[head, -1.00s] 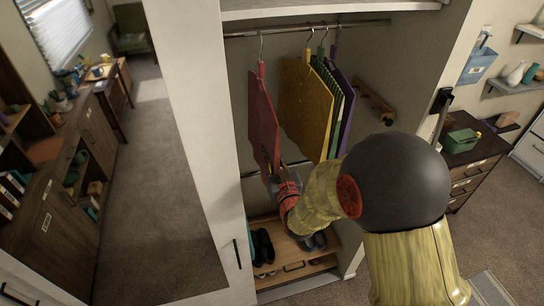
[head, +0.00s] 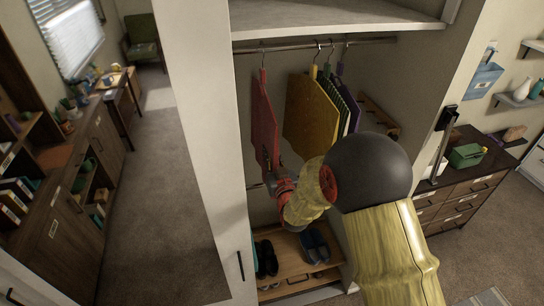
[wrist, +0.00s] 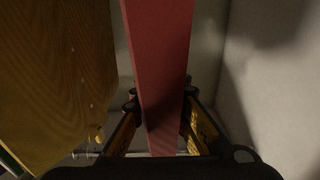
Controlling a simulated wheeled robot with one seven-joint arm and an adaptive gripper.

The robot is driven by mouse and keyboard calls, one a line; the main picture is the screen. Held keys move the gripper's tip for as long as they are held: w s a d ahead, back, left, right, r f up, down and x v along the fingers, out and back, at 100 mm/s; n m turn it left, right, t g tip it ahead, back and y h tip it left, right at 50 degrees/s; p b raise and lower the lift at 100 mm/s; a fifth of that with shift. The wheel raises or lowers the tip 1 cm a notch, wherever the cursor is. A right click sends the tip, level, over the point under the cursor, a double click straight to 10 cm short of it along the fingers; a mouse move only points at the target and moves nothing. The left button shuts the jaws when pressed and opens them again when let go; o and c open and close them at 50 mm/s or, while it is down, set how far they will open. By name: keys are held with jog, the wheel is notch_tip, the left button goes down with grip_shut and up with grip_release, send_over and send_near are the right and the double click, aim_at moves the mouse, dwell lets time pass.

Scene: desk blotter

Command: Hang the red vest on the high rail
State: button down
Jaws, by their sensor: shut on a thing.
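The red vest (head: 264,128) is a flat red panel on a hanger, upright at the left of the closet. Its hook reaches up to the high rail (head: 300,47) and appears to be at it; I cannot tell whether it bears on the rail. My gripper (head: 277,174) is at the vest's lower edge. In the wrist view, the fingers of my gripper (wrist: 160,110) are shut on the red vest (wrist: 158,60), one on each side. The fingertips are partly hidden in the head view.
A yellow garment (head: 311,112) and green and purple ones hang just right of the vest. A wooden peg bar (head: 378,116) is on the right wall. Shoes (head: 265,257) stand on the low wooden shelf. The closet's left side panel (head: 200,130) is close to the vest.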

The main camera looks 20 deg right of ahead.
jog(key=shift+w+r+p, duration=0.1)
jog(key=shift+w+p, duration=0.55)
jog(key=shift+w, duration=1.3)
jog(key=shift+w+f+b, duration=0.15)
jog(key=shift+f+b, duration=0.65)
jog(key=shift+b, duration=0.2)
